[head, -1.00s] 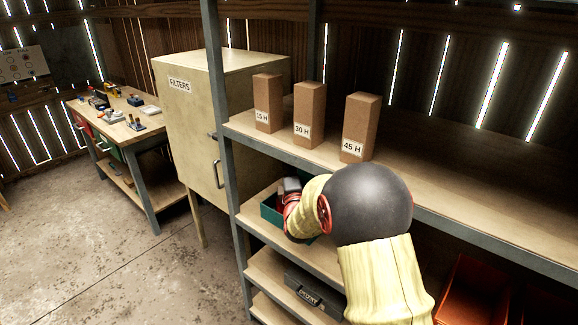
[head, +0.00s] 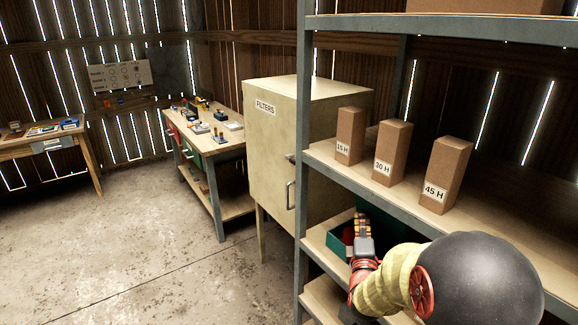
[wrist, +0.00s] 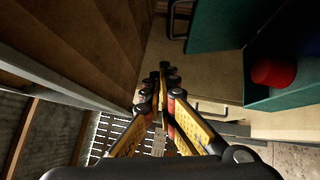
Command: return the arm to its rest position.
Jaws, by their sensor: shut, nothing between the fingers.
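My gripper (head: 362,222) is at the lower right of the head view, in front of the middle shelf, with its fingers pointing up and away. In the wrist view my gripper (wrist: 163,78) shows its yellow and black fingers closed together with nothing between them. A teal open box (head: 341,240) sits on the shelf right by the gripper, partly hidden behind it. The box (wrist: 290,98) also shows at the right of the wrist view, apart from the fingers, with a red rounded thing (wrist: 273,73) in it.
A grey shelf post (head: 303,150) stands just left of the gripper. Three cartons marked 15 H (head: 349,137), 30 H (head: 391,153) and 45 H (head: 445,177) stand on the shelf above. A FILTERS cabinet (head: 275,150) and a workbench (head: 217,150) are beyond. The floor at left is clear.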

